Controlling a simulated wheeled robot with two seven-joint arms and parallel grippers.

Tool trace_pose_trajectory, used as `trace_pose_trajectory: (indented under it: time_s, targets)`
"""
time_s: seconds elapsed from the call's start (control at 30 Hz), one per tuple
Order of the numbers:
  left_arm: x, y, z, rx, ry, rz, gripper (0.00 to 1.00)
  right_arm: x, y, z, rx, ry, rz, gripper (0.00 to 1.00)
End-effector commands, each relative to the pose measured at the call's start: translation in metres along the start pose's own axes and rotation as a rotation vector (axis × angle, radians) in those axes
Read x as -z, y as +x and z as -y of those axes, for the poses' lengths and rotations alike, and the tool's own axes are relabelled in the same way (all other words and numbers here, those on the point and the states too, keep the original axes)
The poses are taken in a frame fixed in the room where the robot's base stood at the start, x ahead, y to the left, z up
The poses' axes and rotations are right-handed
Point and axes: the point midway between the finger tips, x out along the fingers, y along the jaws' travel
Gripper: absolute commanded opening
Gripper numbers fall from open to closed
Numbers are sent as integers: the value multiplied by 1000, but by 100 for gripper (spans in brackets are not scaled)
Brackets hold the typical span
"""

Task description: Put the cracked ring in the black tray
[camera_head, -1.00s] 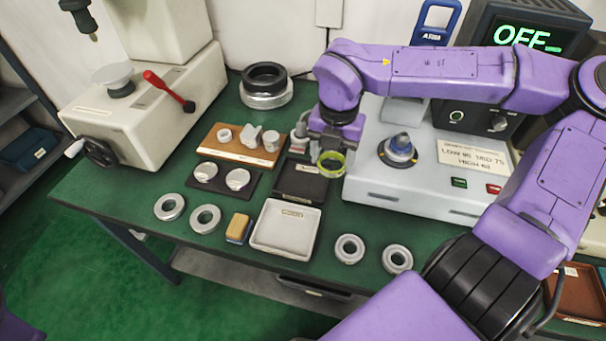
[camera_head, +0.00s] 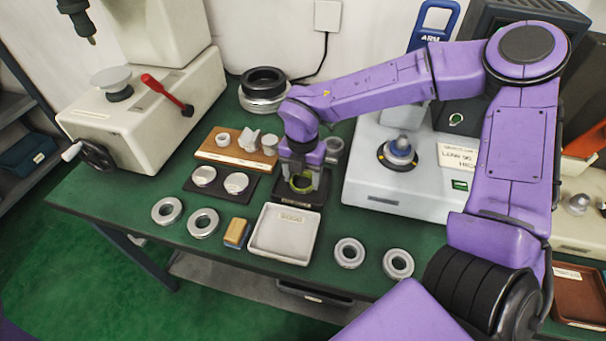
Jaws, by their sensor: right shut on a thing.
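The gripper hides the back part of the tray. Several plain grey rings lie on the green table: two on the left, including one ring (camera_head: 203,223), and two on the right, including another ring (camera_head: 349,252). My left gripper is not in view.
A white tray (camera_head: 283,252) stands just in front of the black tray. A wooden rack (camera_head: 232,156) and a dark mat (camera_head: 218,194) with two metal discs are to the left. The grey tester (camera_head: 400,185) with a cone stands to the right. A yellow-brown block (camera_head: 237,232) is beside the white tray.

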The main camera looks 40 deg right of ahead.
Motion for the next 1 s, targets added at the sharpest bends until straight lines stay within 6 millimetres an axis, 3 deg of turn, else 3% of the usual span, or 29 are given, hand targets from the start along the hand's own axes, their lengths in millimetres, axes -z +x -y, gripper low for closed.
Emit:
trace_pose_trajectory:
  time_s: [0.13,0.17,0.23,0.5,0.63,1.0]
  targets:
    - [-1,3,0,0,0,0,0,0,5,0,0,0,0,32]
    - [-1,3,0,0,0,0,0,0,4,0,0,0,0,68]
    - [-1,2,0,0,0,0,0,0,4,0,0,0,0,90]
    - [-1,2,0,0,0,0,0,0,3,0,0,0,0,90]
    - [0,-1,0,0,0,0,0,0,-9,-1,-3,-1,2,90]
    - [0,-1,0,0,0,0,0,0,-98,0,-3,0,2,90]
